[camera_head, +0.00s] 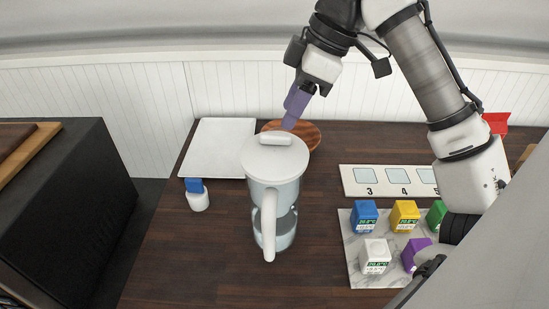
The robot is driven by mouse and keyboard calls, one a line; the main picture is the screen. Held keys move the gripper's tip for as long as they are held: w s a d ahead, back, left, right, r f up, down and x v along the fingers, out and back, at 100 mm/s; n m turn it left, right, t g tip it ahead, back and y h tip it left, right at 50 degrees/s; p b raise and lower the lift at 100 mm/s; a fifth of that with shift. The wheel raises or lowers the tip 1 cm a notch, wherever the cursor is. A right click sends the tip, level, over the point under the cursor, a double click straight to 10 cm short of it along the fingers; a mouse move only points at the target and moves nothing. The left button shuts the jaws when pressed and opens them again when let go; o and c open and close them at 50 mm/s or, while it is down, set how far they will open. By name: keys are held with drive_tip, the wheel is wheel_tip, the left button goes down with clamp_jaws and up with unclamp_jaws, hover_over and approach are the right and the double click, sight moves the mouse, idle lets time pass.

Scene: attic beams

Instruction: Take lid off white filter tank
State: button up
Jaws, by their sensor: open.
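The white filter tank (264,210) stands upright on the dark wooden table, left of the picture's centre, with its handle toward me. Its round white lid (272,158) sits on top and has a raised bar-shaped knob (276,139). My gripper (289,124) comes down from above with its purple fingers just above and slightly right of the knob, overlapping its far end in the picture. The gripper is open. I cannot tell whether the fingers touch the knob or are behind it.
A white board (215,140) lies at the back left and a round wooden plate (309,132) behind the tank. A small blue-topped white item (197,195) stands left. A numbered card (372,181) and a marble tray (353,262) with several coloured blocks are right. The front left table is clear.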

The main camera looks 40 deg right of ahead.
sight(274, 134)
drive_tip(key=shift+a+b+x, duration=0.15)
drive_tip(key=shift+b+x, duration=1.2)
drive_tip(key=shift+b, duration=0.15)
drive_tip(key=shift+a+b+x, duration=0.15)
drive_tip(key=shift+b+x, duration=1.2)
drive_tip(key=shift+b, duration=0.15)
drive_tip(key=shift+r, duration=0.15)
drive_tip(key=shift+c, duration=0.3)
clamp_jaws()
